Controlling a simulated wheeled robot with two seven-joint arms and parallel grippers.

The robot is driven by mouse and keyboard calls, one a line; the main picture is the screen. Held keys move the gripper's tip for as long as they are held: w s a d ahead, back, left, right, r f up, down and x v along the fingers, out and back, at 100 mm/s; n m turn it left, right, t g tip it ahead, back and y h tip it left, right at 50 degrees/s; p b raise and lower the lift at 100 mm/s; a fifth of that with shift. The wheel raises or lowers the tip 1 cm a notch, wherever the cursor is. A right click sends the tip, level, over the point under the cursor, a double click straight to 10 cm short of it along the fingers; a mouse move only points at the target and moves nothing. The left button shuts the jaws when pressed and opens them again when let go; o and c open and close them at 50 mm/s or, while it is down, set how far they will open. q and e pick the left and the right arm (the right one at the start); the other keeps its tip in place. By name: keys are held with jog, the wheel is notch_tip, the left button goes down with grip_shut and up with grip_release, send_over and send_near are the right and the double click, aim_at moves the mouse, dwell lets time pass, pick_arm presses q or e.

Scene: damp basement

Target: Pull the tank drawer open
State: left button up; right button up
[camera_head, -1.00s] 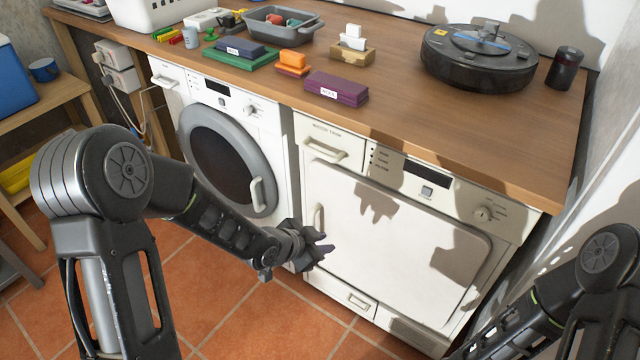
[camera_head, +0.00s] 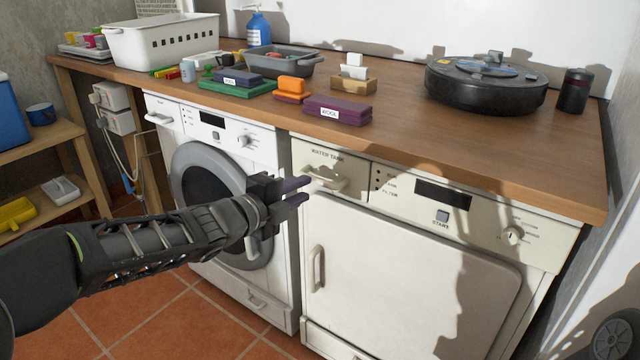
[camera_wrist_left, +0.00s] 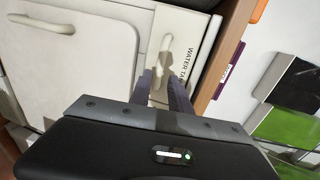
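The tank drawer (camera_head: 318,160) is the cream panel marked "WATER TANK" at the upper left of the right-hand machine. It looks shut, flush with the control panel. Its pale handle (camera_head: 328,181) sticks out below the label. My left gripper (camera_head: 303,191) is just left of and in front of the handle, its dark fingers apart with nothing between them. In the left wrist view, the drawer handle (camera_wrist_left: 164,56) lies just beyond the two fingertips (camera_wrist_left: 162,80); I see no contact. My right gripper is out of view.
The wooden countertop (camera_head: 440,140) overhangs the drawer, with a purple box (camera_head: 340,111) near its edge and a robot vacuum (camera_head: 485,88) behind. A washing machine (camera_head: 250,155) stands left. The machine's large door (camera_head: 390,270), with its own handle (camera_head: 317,268), is below.

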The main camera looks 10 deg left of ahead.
aim_at(318, 183)
pick_arm(q)
jog(key=b+x, duration=0.1)
jog(key=x, duration=0.6)
jog(key=shift+w+d+b, duration=0.1)
jog(key=shift+w+b, duration=0.15)
jog(key=shift+b, duration=0.05)
jog(key=shift+c, duration=0.3)
grip_shut()
dwell(0.8)
